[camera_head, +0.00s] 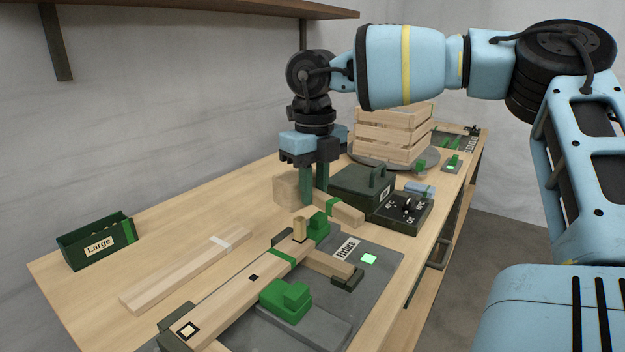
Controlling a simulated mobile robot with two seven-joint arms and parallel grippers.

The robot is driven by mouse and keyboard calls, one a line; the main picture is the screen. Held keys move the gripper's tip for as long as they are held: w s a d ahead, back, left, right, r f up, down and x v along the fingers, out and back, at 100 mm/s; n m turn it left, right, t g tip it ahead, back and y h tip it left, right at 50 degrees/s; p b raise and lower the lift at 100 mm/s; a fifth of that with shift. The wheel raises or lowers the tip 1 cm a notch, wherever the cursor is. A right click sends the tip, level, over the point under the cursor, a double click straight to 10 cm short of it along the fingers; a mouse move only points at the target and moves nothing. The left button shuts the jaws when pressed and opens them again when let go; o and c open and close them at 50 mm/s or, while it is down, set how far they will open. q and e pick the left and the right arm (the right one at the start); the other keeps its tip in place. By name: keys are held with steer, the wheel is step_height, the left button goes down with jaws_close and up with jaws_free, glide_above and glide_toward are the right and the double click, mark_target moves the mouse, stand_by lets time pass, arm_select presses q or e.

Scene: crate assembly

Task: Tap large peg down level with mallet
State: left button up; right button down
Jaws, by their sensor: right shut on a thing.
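My right gripper (313,198) points down over the middle of the table, its green fingers shut on the wooden mallet. The mallet's blocky head (287,188) shows left of the fingers. Its handle with a green band (347,213) seems to show to their right; the gripped part is hidden. The large peg (299,230) stands upright and sticks up from the far part of the long wooden beam (225,303) on the fixture (385,265). The mallet is behind the peg and apart from it. My left gripper is not in view.
Green clamp blocks (287,300) hold the beam. A dark green bin marked Large (95,242) stands at the left beside loose planks (185,270).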

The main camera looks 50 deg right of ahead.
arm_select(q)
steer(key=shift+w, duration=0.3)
arm_select(e)
steer(key=shift+f, duration=0.1)
steer(key=shift+r+p, duration=0.45)
steer(key=shift+r, duration=0.4)
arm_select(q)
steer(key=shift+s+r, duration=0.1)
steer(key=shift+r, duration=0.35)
arm_select(e)
steer(key=shift+f, duration=0.15)
step_height(320, 180, down, 6)
steer(key=b, duration=0.4)
steer(key=shift+r+p, duration=1.55)
steer(key=shift+r, duration=1.2)
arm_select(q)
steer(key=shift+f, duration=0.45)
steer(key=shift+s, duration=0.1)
arm_select(e)
steer(key=shift+f, duration=0.15)
